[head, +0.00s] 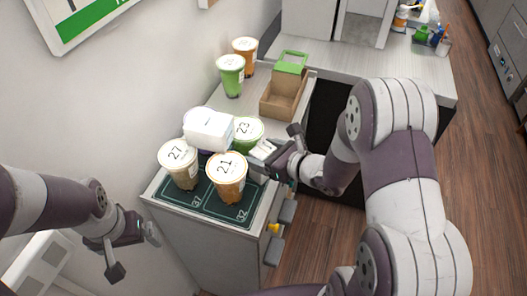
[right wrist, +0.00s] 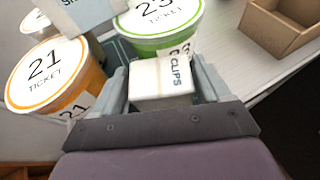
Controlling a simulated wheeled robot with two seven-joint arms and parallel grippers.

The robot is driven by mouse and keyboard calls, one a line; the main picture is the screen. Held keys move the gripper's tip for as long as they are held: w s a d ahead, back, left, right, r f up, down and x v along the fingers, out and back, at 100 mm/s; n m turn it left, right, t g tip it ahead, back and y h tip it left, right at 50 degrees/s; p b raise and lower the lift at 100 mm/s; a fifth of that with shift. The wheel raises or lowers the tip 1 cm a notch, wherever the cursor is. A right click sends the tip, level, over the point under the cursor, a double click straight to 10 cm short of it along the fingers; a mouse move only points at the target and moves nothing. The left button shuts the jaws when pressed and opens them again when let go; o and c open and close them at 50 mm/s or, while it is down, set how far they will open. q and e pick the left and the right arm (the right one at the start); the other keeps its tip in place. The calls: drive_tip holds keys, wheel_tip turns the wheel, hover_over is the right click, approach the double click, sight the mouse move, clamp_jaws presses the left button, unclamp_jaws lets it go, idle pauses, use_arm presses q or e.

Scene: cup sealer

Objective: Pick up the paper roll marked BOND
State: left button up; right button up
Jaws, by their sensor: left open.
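No paper roll with a readable BOND mark shows in either view. My right gripper (right wrist: 162,85) has its fingers close on both sides of a small white box marked CLIPS (right wrist: 162,82). In the head view this gripper (head: 270,152) is beside the green-rimmed cup marked 23 (head: 247,131), above the right side of the counter. My left gripper (head: 132,252) is open and empty at the lower left, apart from the counter.
Cups marked 27 (head: 178,163) and 21 (head: 227,177) stand on a dark green mat (head: 202,202). A larger white box (head: 207,130) is behind them. A brown cardboard carrier (head: 284,96) and two more cups, green (head: 231,75) and orange (head: 245,48), stand farther back.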

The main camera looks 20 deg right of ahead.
drive_tip(key=shift+o, duration=0.9)
drive_tip(key=shift+s, duration=0.1)
drive_tip(key=shift+d+r, duration=0.1)
